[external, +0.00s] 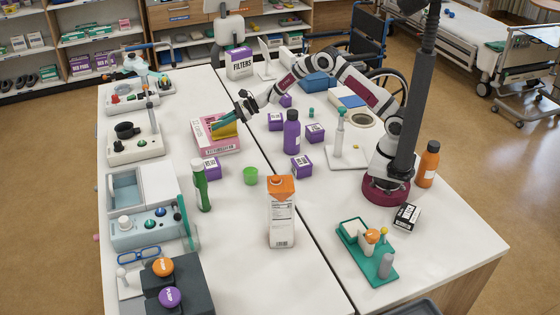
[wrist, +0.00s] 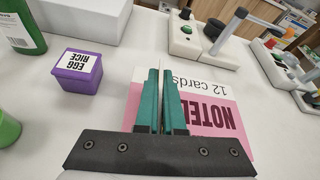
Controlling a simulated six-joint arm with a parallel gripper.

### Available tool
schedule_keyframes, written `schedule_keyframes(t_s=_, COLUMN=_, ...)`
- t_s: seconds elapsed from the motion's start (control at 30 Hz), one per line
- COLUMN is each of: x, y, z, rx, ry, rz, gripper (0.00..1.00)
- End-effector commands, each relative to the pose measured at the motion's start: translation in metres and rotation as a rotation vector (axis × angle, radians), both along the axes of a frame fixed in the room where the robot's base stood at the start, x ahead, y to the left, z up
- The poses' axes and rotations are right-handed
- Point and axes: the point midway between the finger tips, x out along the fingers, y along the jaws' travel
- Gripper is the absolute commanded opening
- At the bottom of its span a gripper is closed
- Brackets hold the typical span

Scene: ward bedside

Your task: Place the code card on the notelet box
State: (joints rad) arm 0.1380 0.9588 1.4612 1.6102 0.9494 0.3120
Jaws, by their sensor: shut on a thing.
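The notelet box (external: 204,140) is a pink and white flat box on the left table in the external view. In the wrist view its top (wrist: 215,98) shows the words "12 cards" and part of "NOTELETS", beneath and beyond my fingers. My gripper (external: 224,118) has teal fingers and is over the box; the fingers show again in the wrist view (wrist: 161,95). It is shut on the code card (external: 227,131), which looks yellow and hangs below the fingers at the box. In the wrist view the card is a thin edge. I cannot tell whether it touches the box.
A purple egg rice box (wrist: 77,72) stands close to the notelet box. A green cup (external: 250,176), a green bottle (external: 201,187) and a purple bottle (external: 291,133) stand nearby. Devices (external: 133,148) line the left edge.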

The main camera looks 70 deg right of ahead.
Motion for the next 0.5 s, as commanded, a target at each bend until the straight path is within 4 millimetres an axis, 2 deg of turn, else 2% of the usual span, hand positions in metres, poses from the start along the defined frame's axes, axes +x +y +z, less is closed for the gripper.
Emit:
schedule_keyframes(t_s=0.03, x=0.0000, y=0.0000, z=-0.0012, rx=0.000, ry=0.000, rz=0.000, gripper=0.07)
schedule_keyframes(t_s=0.2, x=0.0000, y=-0.0001, z=-0.0009, rx=0.000, ry=0.000, rz=0.000, gripper=0.35)
schedule_keyframes(t_s=0.5, x=0.0000, y=-0.0001, z=0.0020, rx=0.000, ry=0.000, rz=0.000, gripper=0.35)
